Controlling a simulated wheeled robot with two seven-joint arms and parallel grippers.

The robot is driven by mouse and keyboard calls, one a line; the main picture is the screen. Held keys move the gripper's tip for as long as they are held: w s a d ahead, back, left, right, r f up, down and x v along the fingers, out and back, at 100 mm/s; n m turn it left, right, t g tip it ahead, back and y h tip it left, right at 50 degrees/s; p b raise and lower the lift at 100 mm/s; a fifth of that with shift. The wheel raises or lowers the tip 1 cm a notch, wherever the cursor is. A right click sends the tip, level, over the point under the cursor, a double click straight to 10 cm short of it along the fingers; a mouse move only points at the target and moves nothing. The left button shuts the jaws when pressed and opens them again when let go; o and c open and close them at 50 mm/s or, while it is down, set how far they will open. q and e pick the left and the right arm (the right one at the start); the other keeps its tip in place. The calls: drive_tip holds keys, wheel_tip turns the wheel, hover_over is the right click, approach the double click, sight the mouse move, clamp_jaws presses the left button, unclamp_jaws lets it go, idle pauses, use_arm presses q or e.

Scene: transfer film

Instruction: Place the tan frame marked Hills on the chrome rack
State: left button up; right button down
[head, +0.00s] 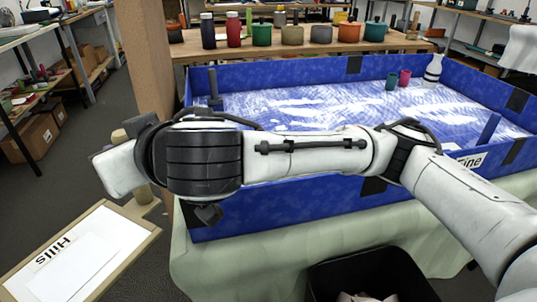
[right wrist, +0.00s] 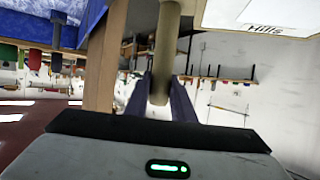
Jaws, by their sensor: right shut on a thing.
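The tan frame marked Hills (head: 134,222) is at the lower left of the head view, with a white panel inside its tan border. Its Hills label also shows at the upper right of the right wrist view (right wrist: 264,28). A round tan handle (right wrist: 167,38) runs between the fingers of my right gripper (right wrist: 163,88), which is shut on it. In the head view my right arm crosses from the right and hides the fingers. I cannot make out the chrome rack in either view. My left gripper is not in view.
A blue-walled tray (head: 226,212) with blue-white contents stands on a cloth-covered table behind my arm. A black bin (head: 372,272) is at the bottom. A wooden post (head: 150,60) rises behind the tray's left corner. Open floor (head: 85,150) lies at the left.

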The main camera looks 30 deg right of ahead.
drive_tip(key=w+d+r+p, duration=0.1)
drive_tip(key=w+d+r, duration=0.1)
drive_tip(key=w+d, duration=0.7)
drive_tip(key=w+d+r+p, duration=0.1)
drive_tip(key=w+d, duration=0.4)
drive_tip(key=d, duration=0.9)
drive_tip(key=w+d+h+p, duration=0.1)
drive_tip(key=d, duration=1.5)
wheel_tip(320, 180, down, 10)
drive_tip(key=m, duration=0.1)
drive_tip(key=shift+w+d+f+t+b, duration=0.15)
drive_tip(key=shift+d+f+t+b, duration=0.1)
drive_tip(key=shift+d+t+b, duration=0.1)
drive_tip(key=c, duration=1.5)
unclamp_jaws()
